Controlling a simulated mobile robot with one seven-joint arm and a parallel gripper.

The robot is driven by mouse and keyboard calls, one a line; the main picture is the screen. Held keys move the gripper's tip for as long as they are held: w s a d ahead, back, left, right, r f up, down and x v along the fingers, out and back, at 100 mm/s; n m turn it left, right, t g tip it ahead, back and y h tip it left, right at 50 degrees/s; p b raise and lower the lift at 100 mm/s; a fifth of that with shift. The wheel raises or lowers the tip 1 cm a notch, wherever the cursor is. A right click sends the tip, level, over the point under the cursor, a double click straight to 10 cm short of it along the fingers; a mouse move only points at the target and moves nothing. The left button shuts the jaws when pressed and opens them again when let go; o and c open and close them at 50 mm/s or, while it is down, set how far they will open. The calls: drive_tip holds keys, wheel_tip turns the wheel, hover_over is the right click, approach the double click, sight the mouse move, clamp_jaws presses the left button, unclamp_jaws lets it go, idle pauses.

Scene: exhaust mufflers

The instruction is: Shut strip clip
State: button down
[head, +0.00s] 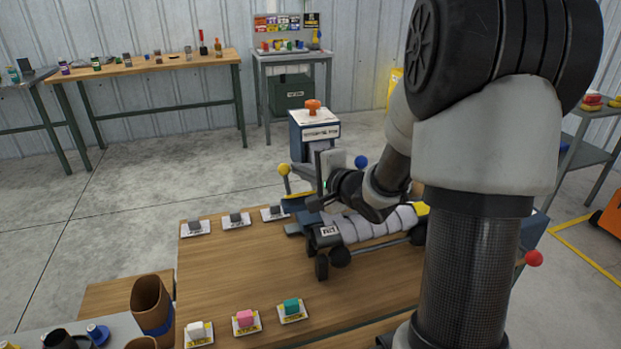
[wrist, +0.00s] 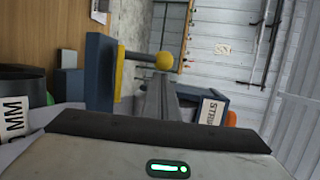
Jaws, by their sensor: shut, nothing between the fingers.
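A lever with a yellow ball knob (head: 283,169) stands at the left end of the blue fixture; I cannot tell for sure that it is the strip clip. A pale, banded muffler (head: 375,226) lies along the fixture. My gripper (head: 318,203) is shut and empty, near the fixture's left end, close to the yellow-knobbed lever. My wrist partly hides the fixture there, and contact is unclear.
A blue-knobbed lever (head: 361,161) and a red knob (head: 533,258) stand by the fixture. Several small blocks on labelled cards sit on the wooden table (head: 225,270), whose middle left is clear. A labelled bin (head: 318,132) with an orange knob stands behind.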

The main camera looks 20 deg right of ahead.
drive_tip(key=shift+w+a+f, duration=0.1)
drive_tip(key=shift+w+a, duration=0.05)
drive_tip(key=shift+w, duration=0.35)
